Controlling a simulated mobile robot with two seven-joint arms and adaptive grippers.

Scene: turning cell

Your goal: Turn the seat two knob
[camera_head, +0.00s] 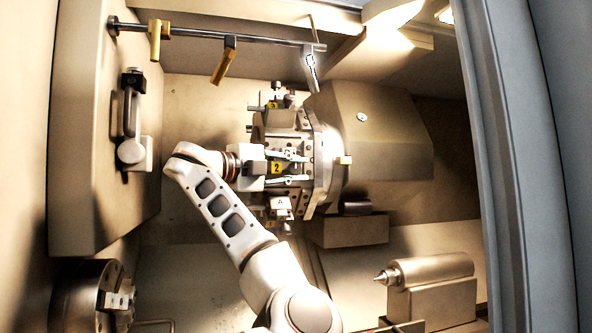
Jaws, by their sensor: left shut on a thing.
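My left arm reaches up from the bottom of the head view to the tool turret (318,176) in the middle. My left gripper (296,168) is at the turret's left face, its fingers pointing right, one above and one below a small spot beside the yellow plate marked 2 (277,168). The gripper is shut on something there. The seat two knob itself is too small and too covered by the fingers to make out. My right gripper is not in the view.
A rail (215,35) with yellow-tipped hanging pieces crosses above. A chuck (95,300) is at lower left and a tailstock with a pointed centre (430,270) at lower right. Other turret seats sit close above and below the gripper. A blue-grey door frame (500,170) stands at right.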

